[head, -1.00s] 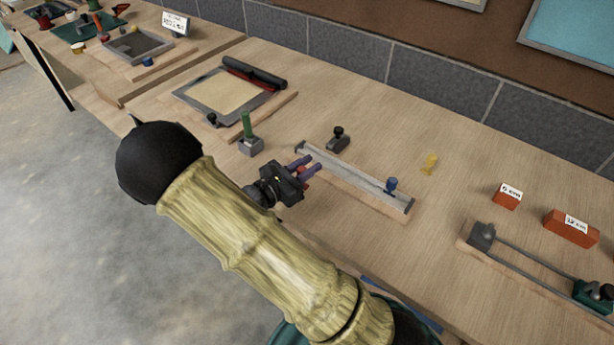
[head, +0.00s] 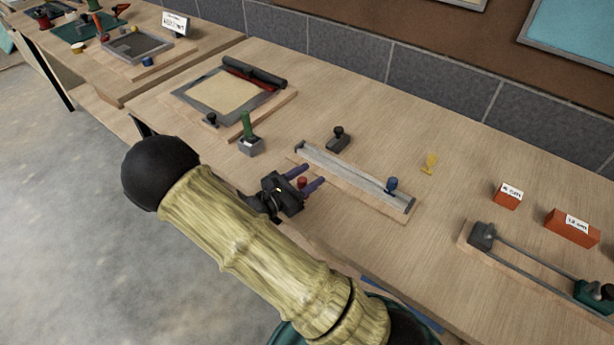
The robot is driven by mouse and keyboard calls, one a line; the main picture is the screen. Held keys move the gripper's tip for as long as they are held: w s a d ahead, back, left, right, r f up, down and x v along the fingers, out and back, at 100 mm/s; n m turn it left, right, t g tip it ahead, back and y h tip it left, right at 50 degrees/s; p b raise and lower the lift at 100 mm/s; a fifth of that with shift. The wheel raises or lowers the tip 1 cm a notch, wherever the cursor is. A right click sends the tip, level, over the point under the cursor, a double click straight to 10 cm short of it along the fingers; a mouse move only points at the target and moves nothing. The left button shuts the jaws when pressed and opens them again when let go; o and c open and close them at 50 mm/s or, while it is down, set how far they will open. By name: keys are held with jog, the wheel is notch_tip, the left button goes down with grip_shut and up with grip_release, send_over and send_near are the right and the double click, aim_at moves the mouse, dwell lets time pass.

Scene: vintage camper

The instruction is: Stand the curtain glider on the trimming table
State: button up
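My gripper (head: 312,178) is above the front of the wooden worktop (head: 440,235), with its two purple fingers apart and pointing right. A small red piece (head: 302,182) shows between the fingers; whether they grip it is not clear. A grey rail (head: 350,175) lies on a wooden strip just beyond, with a blue knobbed piece (head: 391,184) at its right end. A yellow piece (head: 430,162) stands on the worktop behind the rail. No label tells which is the curtain glider or which surface is the trimming table.
Behind the rail is a black-knobbed block (head: 338,139). A green-handled grey block (head: 248,140) and a framed board (head: 225,95) are to the left. Two labelled red blocks (head: 508,196) (head: 572,228) and a rod fixture (head: 530,264) are to the right. Another bench (head: 110,70) stands far left.

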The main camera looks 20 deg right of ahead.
jog(key=shift+r, duration=0.2)
jog(key=v, duration=1.2)
jog(key=shift+b, duration=0.4)
jog(key=shift+d, duration=0.1)
